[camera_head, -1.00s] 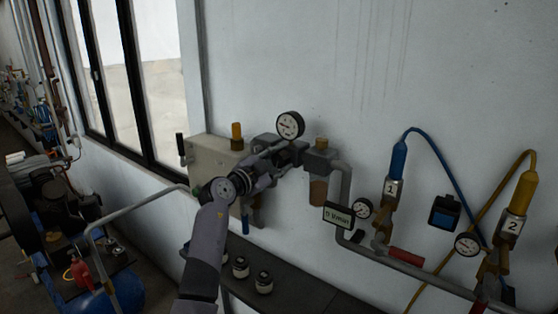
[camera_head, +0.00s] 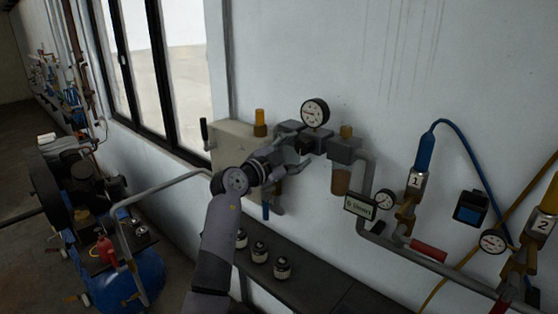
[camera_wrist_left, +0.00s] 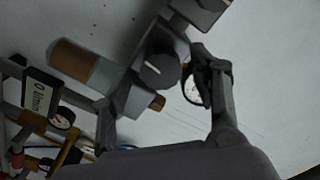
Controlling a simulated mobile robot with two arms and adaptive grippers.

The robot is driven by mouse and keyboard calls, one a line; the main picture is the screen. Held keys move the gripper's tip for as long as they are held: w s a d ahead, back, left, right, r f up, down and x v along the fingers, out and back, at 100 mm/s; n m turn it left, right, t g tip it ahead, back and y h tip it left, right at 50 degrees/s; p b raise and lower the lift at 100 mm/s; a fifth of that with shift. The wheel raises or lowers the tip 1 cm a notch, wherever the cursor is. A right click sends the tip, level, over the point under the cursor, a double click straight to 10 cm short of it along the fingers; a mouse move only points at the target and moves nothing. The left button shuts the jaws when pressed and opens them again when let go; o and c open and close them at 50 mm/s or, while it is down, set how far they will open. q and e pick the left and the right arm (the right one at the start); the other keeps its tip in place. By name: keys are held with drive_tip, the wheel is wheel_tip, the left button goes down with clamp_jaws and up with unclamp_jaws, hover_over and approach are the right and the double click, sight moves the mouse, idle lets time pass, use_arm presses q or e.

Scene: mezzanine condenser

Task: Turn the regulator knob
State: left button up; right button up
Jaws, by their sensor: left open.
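The regulator, a dark grey block below a round white gauge (camera_head: 314,112), is on the wall pipework in the head view. Its knob, a dark round cap (camera_wrist_left: 160,70), faces the camera in the wrist view. In the head view I cannot make the knob out behind the gripper. My left gripper (camera_head: 292,156) is in front of the regulator, open and empty. In the wrist view its fingers stand wide apart on either side of the knob, with the right finger overlapping the gauge (camera_wrist_left: 192,90). I see no contact with the knob. My right gripper is not in view.
A flow display (camera_head: 360,206) and a bowl unit (camera_head: 341,181) are right of the regulator. A beige box (camera_head: 232,146) with a lever is left. A dark shelf (camera_head: 310,285) with small jars runs below. Blue hose (camera_head: 458,135) and valves are further right.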

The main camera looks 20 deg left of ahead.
use_arm(q)
drive_tip(key=v, duration=0.9)
